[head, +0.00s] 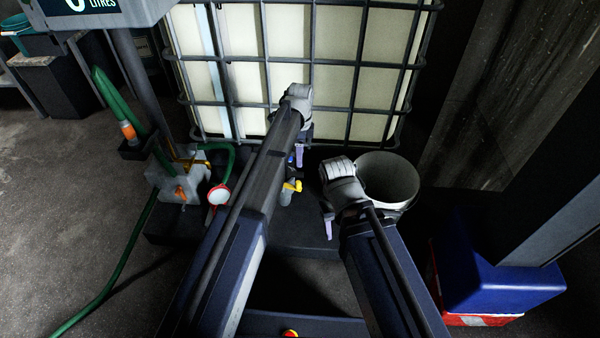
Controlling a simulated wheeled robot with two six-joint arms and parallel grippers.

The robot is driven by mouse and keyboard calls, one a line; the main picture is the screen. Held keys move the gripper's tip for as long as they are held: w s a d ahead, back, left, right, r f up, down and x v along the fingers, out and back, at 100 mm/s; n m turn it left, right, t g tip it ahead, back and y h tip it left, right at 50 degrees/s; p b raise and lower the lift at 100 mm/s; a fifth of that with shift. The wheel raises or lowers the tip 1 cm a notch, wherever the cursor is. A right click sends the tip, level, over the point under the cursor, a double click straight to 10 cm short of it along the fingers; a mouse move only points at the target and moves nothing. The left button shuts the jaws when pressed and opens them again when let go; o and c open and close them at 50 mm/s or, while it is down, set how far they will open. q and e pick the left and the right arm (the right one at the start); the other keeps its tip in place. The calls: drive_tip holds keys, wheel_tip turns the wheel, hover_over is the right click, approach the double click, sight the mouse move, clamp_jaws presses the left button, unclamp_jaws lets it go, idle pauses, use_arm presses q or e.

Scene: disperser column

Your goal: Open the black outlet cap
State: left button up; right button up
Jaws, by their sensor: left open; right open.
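The caged white tank (340,35) stands ahead of me. At its foot is a grey outlet valve (286,197) with a yellow handle (293,186), partly covered by my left arm. I cannot clearly make out the black outlet cap; the area around the valve is dark. My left gripper (299,156) is open in front of the tank cage, above and slightly right of the valve in the picture. My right gripper (328,226) is open, right of and a little below the valve, pointing down. Both grippers look empty.
A white bucket (388,180) stands just right of my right gripper. A green hose (112,272), a pale pump box (178,180) and a small red-rimmed white funnel (219,196) lie left. Blue (495,280) and red crates are at right. The floor at left is mostly free.

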sight(300, 174)
use_arm(q)
drive_tip(key=shift+f+b, duration=3.9)
drive_tip(key=shift+c, duration=0.2)
clamp_jaws()
